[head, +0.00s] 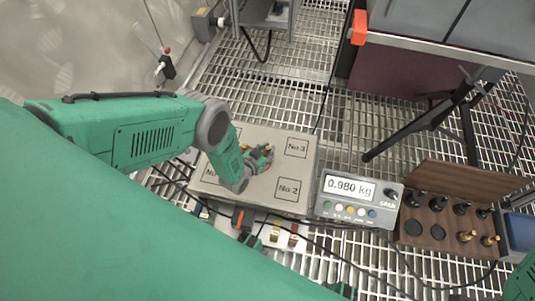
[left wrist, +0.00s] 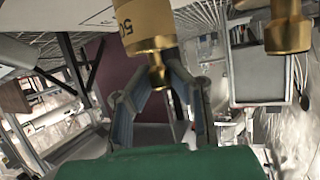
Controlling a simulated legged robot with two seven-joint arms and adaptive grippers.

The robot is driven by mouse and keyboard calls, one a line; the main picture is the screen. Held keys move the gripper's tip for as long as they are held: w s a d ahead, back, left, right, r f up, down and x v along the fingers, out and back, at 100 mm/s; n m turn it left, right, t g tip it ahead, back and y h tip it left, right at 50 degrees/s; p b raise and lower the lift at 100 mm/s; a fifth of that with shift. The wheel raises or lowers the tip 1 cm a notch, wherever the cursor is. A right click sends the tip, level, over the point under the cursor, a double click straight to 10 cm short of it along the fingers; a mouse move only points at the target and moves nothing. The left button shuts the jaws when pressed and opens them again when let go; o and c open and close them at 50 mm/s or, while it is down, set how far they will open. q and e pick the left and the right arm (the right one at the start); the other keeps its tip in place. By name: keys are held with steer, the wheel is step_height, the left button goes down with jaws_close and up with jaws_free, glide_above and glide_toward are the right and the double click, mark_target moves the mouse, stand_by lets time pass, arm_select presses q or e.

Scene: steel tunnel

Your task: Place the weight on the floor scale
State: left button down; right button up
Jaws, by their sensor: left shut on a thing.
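The floor scale has a flat beige platform (head: 235,190) with marked squares; No.3 and No.2 are readable. Its display unit (head: 358,198) stands to the right and reads 0.980 kg. In the left wrist view the left gripper (left wrist: 158,95) is shut on the knob of a brass weight (left wrist: 145,25) marked with a number starting 50. Whether its base touches the platform is hidden. A second brass weight (left wrist: 287,30) is beside it, apart from the fingers. My right gripper is out of view.
An open wooden case (head: 450,225) with several dark and brass-topped weights is right of the display. Cables run across the grated floor (head: 300,70). A black tripod leg (head: 410,135) and a table with an orange corner (head: 359,27) stand behind.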

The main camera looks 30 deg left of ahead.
arm_select(q)
step_height(320, 180, down, 3)
steer(key=shift+d+r+b, duration=0.1)
steer(key=shift+r+b, duration=0.05)
steer(key=shift+b, duration=0.45)
steer(key=shift+r, duration=0.15)
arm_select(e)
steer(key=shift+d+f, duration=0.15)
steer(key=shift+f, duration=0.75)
arm_select(q)
steer(key=c, duration=1.6)
jaws_free()
steer(key=shift+s, duration=0.1)
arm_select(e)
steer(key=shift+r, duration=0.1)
arm_select(q)
steer(key=shift+p+v, duration=3.1)
steer(key=shift+v, duration=2.9)
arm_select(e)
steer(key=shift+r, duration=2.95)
